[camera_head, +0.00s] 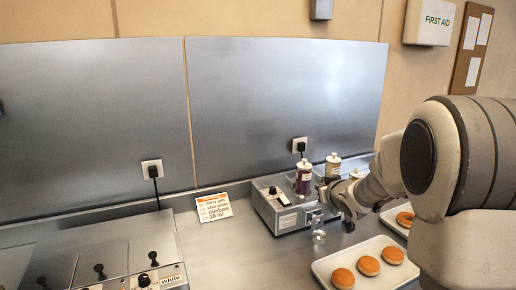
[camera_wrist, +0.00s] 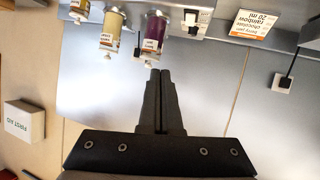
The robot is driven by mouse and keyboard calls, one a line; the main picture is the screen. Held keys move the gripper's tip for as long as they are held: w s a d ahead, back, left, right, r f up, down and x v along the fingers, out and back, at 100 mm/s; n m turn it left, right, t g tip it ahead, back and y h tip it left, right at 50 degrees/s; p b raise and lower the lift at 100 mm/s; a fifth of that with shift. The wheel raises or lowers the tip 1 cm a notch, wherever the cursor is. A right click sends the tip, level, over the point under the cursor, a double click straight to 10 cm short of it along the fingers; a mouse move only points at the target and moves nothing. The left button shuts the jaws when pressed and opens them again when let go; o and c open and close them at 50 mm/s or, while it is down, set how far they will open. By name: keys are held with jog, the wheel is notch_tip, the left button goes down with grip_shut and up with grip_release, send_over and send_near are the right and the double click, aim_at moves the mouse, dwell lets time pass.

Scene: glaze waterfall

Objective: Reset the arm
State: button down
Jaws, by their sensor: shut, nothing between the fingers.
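My gripper (camera_wrist: 158,73) is shut and empty in the wrist view, its two black fingers pressed together. In the head view my arm comes in from the right, and my gripper (camera_head: 332,196) is close to the front of a small metal machine (camera_head: 286,208) on the counter. Its fingertips are hard to make out there. A jar with dark purple contents (camera_head: 303,178) stands on the machine, and it also shows in the wrist view (camera_wrist: 153,32) beyond the fingertips. I cannot tell whether my gripper touches the machine.
A white tray (camera_head: 322,271) with several donuts lies at the front right, partly behind my arm. Another tray with a ring donut (camera_head: 405,219) is beside it. A label card (camera_head: 214,207) and a machine with knobs (camera_head: 110,262) stand left. Counter between is clear.

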jog(key=s+r+m+g+h, duration=0.1)
jog(key=s+r+g+h, duration=0.15)
jog(key=s, duration=0.65)
jog(key=s+r+m+g+h, duration=0.1)
jog(key=s+r, duration=0.3)
jog(key=s, duration=0.5)
jog(key=s+a+f+g+y, duration=0.1)
jog(key=s+a+g, duration=0.1)
jog(key=s, duration=0.8)
jog(key=s+a+f+g+y, duration=0.1)
jog(key=s+a+f+g, duration=0.1)
jog(key=s, duration=0.9)
jog(key=shift+a+f, duration=0.2)
jog(key=shift+a, duration=0.4)
